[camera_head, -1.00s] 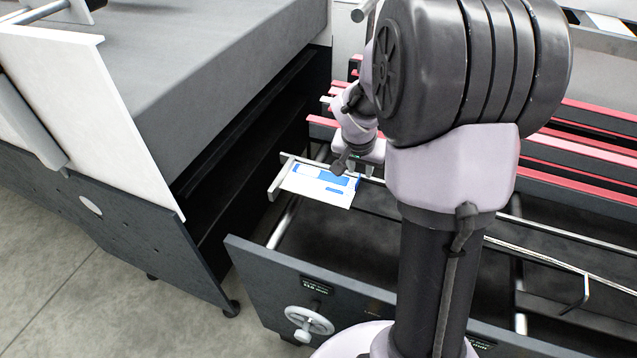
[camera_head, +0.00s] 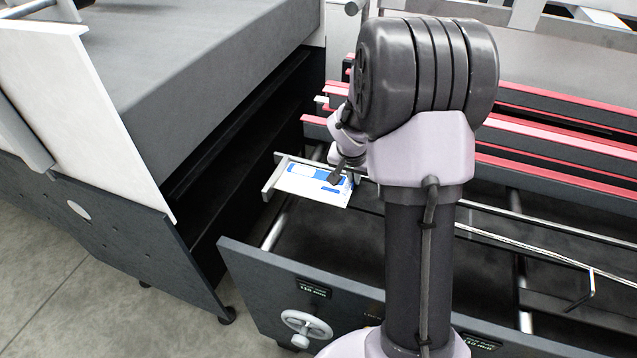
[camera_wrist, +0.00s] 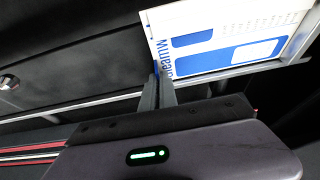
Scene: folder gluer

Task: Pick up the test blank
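The test blank (camera_head: 309,186) is a flat white sheet with blue print. It lies on a rail support at the left end of the machine bed, and it also fills the upper right of the wrist view (camera_wrist: 238,38). My gripper (camera_wrist: 158,82) is at the blank's near corner, with its two fingers close together and only a narrow gap showing. Whether the blank's edge sits between the fingertips or just beyond them I cannot tell. In the head view my arm hides most of the gripper.
A metal bar (camera_head: 274,178) runs along the blank's left end. Red-topped rails (camera_head: 560,140) lie to the right. A dark front panel with a handwheel (camera_head: 305,326) stands in front, and a grey-topped unit (camera_head: 190,60) stands at left.

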